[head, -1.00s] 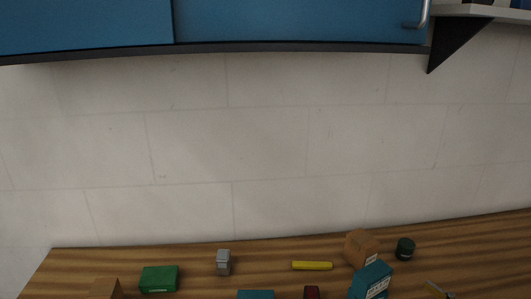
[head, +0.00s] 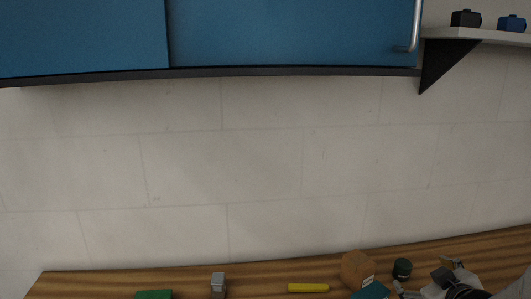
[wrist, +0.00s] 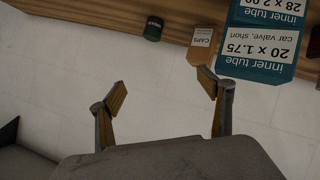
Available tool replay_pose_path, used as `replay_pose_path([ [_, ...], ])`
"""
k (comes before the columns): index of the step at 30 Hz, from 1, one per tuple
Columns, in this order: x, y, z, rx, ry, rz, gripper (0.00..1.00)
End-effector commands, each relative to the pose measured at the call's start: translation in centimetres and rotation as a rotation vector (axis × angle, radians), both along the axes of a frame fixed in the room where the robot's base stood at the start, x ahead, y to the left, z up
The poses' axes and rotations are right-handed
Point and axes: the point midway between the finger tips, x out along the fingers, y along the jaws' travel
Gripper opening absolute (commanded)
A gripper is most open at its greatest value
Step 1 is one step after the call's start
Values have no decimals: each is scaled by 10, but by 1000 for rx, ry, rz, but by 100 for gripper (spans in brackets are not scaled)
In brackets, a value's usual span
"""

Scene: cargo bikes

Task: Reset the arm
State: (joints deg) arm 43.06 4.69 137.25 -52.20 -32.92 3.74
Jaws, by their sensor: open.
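My gripper (head: 428,278) shows at the lower right of the head view, above the right part of the wooden bench, with part of my arm beside it. In the wrist view my gripper (wrist: 163,92) has its two fingers wide apart with nothing between them. Beyond the fingers are pale floor or wall tiles, a small brown box marked CAPS (wrist: 202,42) and a teal inner tube box (wrist: 262,45). The fingers look apart from both boxes.
The wooden bench (head: 85,283) holds a green box (head: 154,294), a grey object (head: 218,283), a yellow stick (head: 308,288), a cardboard box (head: 356,268) and a dark green jar (head: 402,268). A blue cabinet (head: 290,35) and a shelf (head: 480,36) hang above. The wall between is clear.

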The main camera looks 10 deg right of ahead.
Motion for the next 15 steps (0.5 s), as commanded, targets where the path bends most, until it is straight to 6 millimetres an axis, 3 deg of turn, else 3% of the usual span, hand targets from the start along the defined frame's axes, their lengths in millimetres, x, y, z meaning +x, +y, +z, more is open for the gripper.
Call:
replay_pose_path([
  [8,-11,23,26,-13,54,-94,78],
  [15,-33,53,42,20,109,-174,78],
])
